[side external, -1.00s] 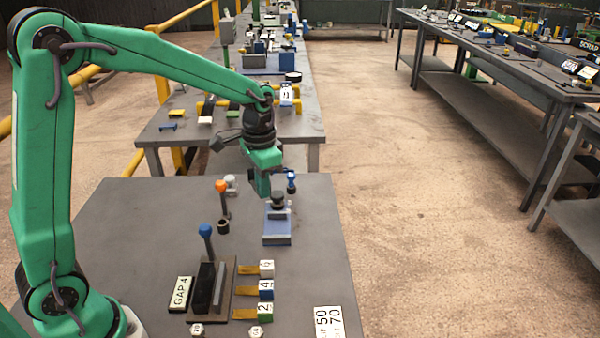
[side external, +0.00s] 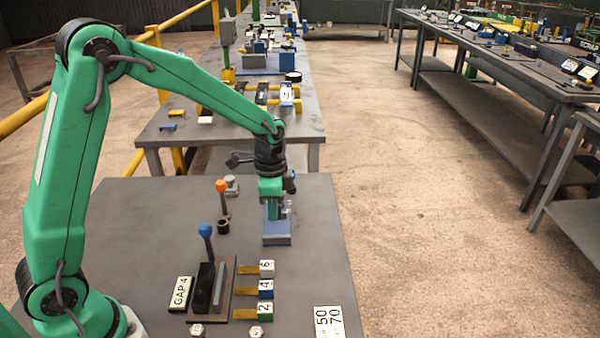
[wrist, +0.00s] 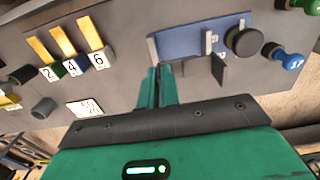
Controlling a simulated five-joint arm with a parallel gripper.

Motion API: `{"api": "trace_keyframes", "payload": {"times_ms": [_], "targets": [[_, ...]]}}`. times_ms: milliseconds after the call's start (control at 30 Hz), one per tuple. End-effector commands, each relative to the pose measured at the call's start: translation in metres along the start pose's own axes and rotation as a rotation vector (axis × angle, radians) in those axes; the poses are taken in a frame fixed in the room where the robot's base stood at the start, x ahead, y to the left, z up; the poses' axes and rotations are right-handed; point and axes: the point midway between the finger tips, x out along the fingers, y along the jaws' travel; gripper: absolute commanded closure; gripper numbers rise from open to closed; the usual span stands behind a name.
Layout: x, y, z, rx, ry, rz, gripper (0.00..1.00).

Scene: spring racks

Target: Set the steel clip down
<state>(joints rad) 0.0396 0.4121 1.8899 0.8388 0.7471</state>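My gripper (wrist: 159,70) points down at the blue block (wrist: 182,42). Its two green fingers are close together. A thin grey strip, which looks like the steel clip (wrist: 153,50), shows at the fingertips, over the near end of the block. In the side view my gripper (side external: 275,208) is low over the blue block (side external: 278,238). The clip is too small and hidden there to make out, and I cannot tell whether it touches the block. Grey upright plates (wrist: 218,66) and a round black knob (wrist: 244,42) are at the block's other end.
A blue-topped post (wrist: 285,58) stands beyond the knob. An orange-topped lever (side external: 221,187) and a black cup (side external: 223,226) stand to the left. The GAP 4 plate (side external: 181,293), a blue-ball lever (side external: 206,232) and numbered blocks (side external: 265,289) are nearer. The right table edge is close.

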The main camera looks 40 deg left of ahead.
Motion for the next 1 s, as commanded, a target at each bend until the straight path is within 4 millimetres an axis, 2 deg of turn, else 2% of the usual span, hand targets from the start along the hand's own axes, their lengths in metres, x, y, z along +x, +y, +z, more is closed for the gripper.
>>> {"api": "trace_keyframes", "payload": {"times_ms": [1000], "targets": [[0.051, 0.000, 0.000, -0.001, -0.001, 0.001, 1.00]]}}
